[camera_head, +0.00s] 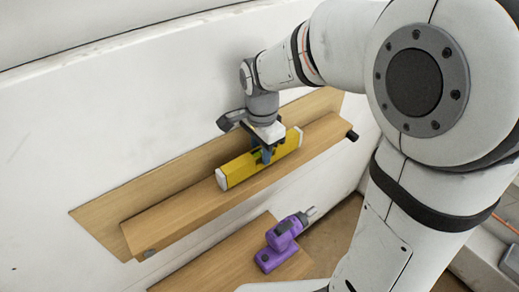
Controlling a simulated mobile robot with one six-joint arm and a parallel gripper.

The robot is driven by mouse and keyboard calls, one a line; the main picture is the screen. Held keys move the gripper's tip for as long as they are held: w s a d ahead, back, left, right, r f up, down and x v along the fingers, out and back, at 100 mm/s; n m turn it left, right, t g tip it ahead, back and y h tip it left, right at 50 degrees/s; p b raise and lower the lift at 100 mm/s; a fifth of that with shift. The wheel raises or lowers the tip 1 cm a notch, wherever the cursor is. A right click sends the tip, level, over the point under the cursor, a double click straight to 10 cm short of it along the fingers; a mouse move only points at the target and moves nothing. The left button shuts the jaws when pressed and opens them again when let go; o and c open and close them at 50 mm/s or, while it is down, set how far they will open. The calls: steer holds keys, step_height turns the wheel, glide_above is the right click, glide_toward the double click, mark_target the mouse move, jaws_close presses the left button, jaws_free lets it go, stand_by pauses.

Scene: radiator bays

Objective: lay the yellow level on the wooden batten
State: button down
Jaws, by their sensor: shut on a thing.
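The yellow level (241,170) has pale end caps and lies lengthwise along the wooden batten (175,222). The batten is a long wooden piece projecting from a wooden backing on the white wall. My gripper (266,155) is shut on the level near its middle, from above. The level looks on or very close above the batten's top; I cannot tell whether they touch. The gripper's fingers hide part of the level's middle.
A purple drill (282,242) lies on a lower wooden surface (218,262) in front of the batten. A dark cylindrical end (352,135) sticks out at the batten's right. The batten's left part is bare. My arm fills the right side.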

steer(key=shift+f+b, duration=0.3)
steer(key=shift+f, duration=0.15)
steer(key=c, duration=1.1)
jaws_free()
steer(key=shift+o, duration=0.2)
step_height(320, 180, up, 8)
steer(key=shift+f, duration=0.1)
steer(key=s+d+f+n+t, duration=0.3)
steer(key=s+d+n, duration=0.8)
steer(key=s+d, duration=0.1)
steer(key=shift+s+d, duration=0.1)
steer(key=shift+s, duration=0.05)
